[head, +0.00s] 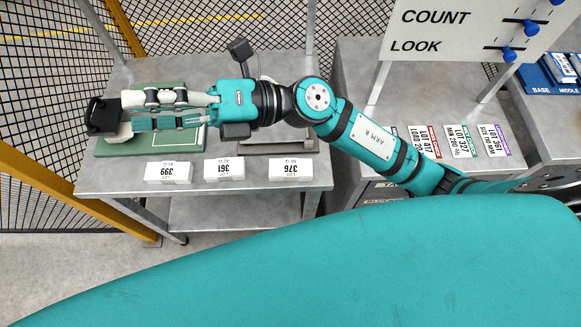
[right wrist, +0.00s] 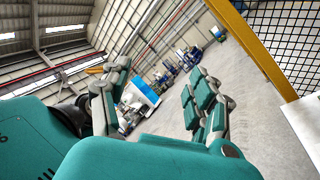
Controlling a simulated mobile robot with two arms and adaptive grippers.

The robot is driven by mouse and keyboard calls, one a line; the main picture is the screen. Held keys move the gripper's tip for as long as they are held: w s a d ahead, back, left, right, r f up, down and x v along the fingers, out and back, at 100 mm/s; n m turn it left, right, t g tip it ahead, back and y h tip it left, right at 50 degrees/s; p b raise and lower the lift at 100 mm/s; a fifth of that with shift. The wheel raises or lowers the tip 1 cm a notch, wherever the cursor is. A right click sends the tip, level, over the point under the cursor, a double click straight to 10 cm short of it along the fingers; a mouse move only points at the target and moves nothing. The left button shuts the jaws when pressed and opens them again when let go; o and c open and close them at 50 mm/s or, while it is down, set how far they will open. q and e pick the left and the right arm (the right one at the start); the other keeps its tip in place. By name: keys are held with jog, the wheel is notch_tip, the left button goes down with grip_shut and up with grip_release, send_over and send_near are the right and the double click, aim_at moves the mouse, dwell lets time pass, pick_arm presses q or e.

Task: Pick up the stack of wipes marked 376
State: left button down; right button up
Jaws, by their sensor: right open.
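The stack of wipes marked 376 (head: 290,170) is a white block near the front right of the left-hand grey table, its label upside down in the head view. Similar white stacks marked 361 (head: 224,170) and 399 (head: 168,172) stand to its left. My right gripper (head: 137,111) is open and empty, to the left of the 376 stack and apart from it, over the green board. In the right wrist view my open fingers (right wrist: 158,75) point across the hall, with no stack between them. My left gripper is not in view.
A green board (head: 120,147) lies on the table (head: 200,188), with a black-topped fixture (head: 103,116) by my fingertips. A second grey table holds lot cards (head: 459,142). A COUNT/LOOK panel (head: 450,28) stands above it, and a blue bin (head: 548,80) at right. Mesh fencing (head: 45,95) borders the left.

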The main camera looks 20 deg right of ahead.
jog(key=s+a+f+n+g+h, duration=0.1)
jog(key=s+f+n+g+h, duration=0.2)
jog(key=f+n+g+h, duration=0.15)
jog(key=n+t+h, duration=0.4)
jog(key=n+h, duration=0.1)
jog(key=h, duration=1.2)
send_over(291, 167)
notch_tip(291, 167, down, 17)
notch_tip(291, 167, down, 10)
jog(key=p, duration=0.3)
jog(key=shift+d+f, duration=0.15)
jog(key=shift+f, duration=0.6)
jog(key=shift+f+p, duration=0.3)
jog(key=shift+p, duration=0.15)
jog(key=f, duration=0.1)
jog(key=f+p, duration=0.1)
jog(key=f, duration=0.1)
jog(key=shift+s+a+f+p, duration=0.1)
jog(key=shift+a+f+p, duration=0.1)
jog(key=shift+f+p, duration=0.1)
jog(key=shift+f, duration=0.55)
